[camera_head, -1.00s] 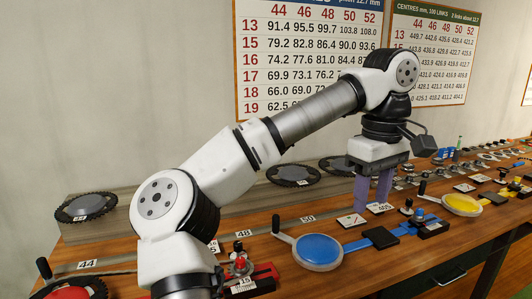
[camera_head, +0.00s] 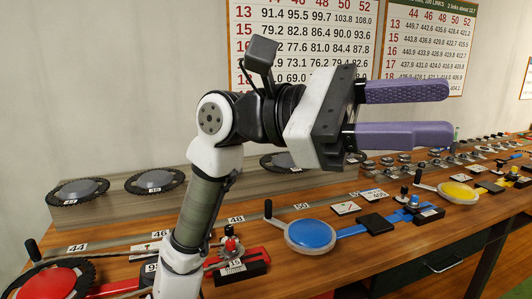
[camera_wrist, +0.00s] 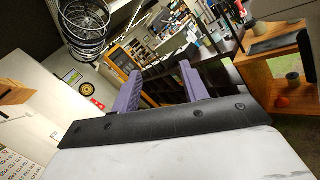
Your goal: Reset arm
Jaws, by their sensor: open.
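My gripper (camera_head: 404,113) is raised well above the bench in the head view. Its two purple fingers point to the right and stand apart with nothing between them. In the wrist view the same gripper (camera_wrist: 158,92) shows its fingers apart and empty, facing out into the room. My arm stands bent upright in front of the bench and hides part of the bench top behind it.
The wooden bench (camera_head: 380,258) carries a blue disc (camera_head: 311,234), a yellow disc (camera_head: 459,191), a red disc (camera_head: 48,285) and several dark chainrings along the back. Number charts (camera_head: 305,40) hang on the wall. The air right of my gripper is free.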

